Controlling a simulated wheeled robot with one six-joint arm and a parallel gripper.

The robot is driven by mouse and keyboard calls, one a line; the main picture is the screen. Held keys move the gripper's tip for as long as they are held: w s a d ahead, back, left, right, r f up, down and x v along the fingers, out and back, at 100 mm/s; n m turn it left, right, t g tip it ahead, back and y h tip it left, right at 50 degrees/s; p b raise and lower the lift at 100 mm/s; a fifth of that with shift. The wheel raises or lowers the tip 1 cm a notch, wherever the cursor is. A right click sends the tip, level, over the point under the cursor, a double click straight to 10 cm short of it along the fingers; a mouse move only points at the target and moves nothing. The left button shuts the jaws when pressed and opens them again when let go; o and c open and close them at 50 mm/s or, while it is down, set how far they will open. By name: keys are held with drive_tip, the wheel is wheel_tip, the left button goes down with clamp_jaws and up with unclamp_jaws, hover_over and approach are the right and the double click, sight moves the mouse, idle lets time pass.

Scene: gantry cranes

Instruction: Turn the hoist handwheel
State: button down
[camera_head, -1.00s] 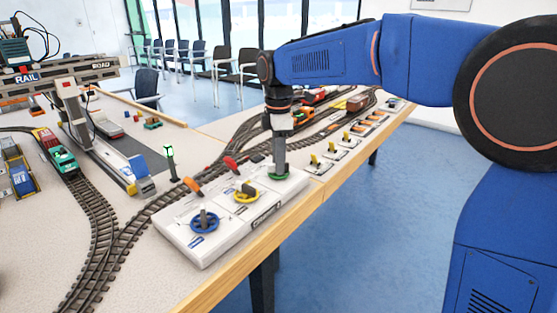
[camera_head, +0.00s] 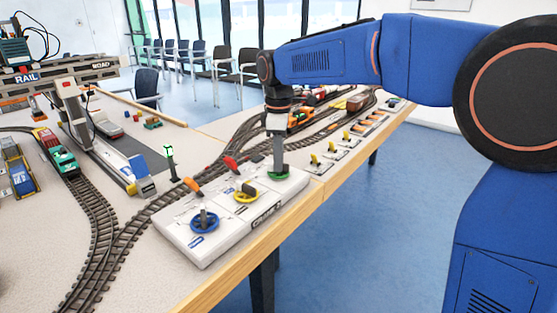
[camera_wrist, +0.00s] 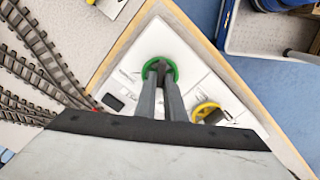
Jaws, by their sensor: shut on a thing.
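A white control panel (camera_head: 222,222) lies along the front edge of the table. It carries a blue handwheel (camera_head: 204,221), a yellow handwheel (camera_head: 246,193) and a green handwheel (camera_head: 279,175). The labels are too small to tell which one is the hoist wheel. My gripper (camera_head: 279,165) points straight down at the green handwheel, the rightmost of the three. In the wrist view my gripper (camera_wrist: 161,67) is shut on the middle of the green handwheel (camera_wrist: 142,74), and its fingers hide part of the hub. The yellow handwheel (camera_wrist: 205,111) is close beside the fingers.
An orange lever (camera_head: 192,185) and a red lever (camera_head: 231,163) stand behind the wheels. Several yellow switches (camera_head: 331,147) line the table edge to the right. Train tracks (camera_head: 110,230) run behind and left of the panel. A gantry crane (camera_head: 75,100) stands at the left.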

drive_tip(key=m, duration=0.5)
drive_tip(key=shift+m, duration=2.5)
drive_tip(key=c, duration=1.8)
unclamp_jaws()
drive_tip(key=shift+c, duration=0.2)
drive_tip(key=shift+r, duration=0.15)
wheel_tip(320, 180, up, 17)
drive_tip(key=shift+r, duration=0.1)
